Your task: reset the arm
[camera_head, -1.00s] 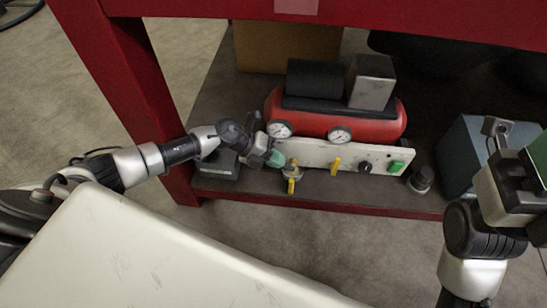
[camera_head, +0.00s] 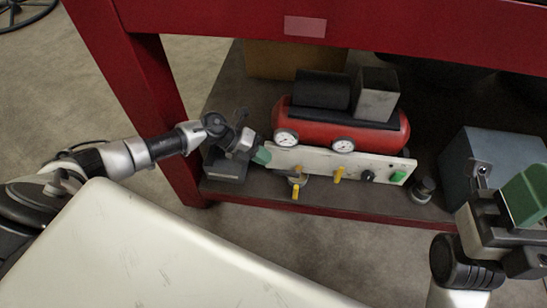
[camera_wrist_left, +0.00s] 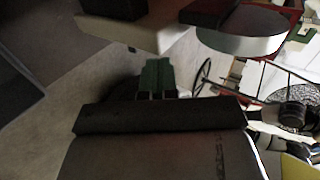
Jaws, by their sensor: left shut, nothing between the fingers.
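My left arm comes in from the left in the head view. Its gripper (camera_head: 261,157) has green fingertips and is near the left end of a compressor's white panel (camera_head: 318,163); whether it touches cannot be told. In the left wrist view the green fingers (camera_wrist_left: 157,76) are together with nothing between them. My right gripper (camera_head: 525,195) is at the right edge of the head view, with a green part showing. Its fingertips are not clear.
The red compressor (camera_head: 318,130) with gauges, yellow handles and a green switch (camera_head: 398,176) stands on the lower shelf of a red table (camera_head: 220,16). A red table leg (camera_head: 135,90) is behind my left arm. A blue-grey box (camera_head: 495,150) stands at right.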

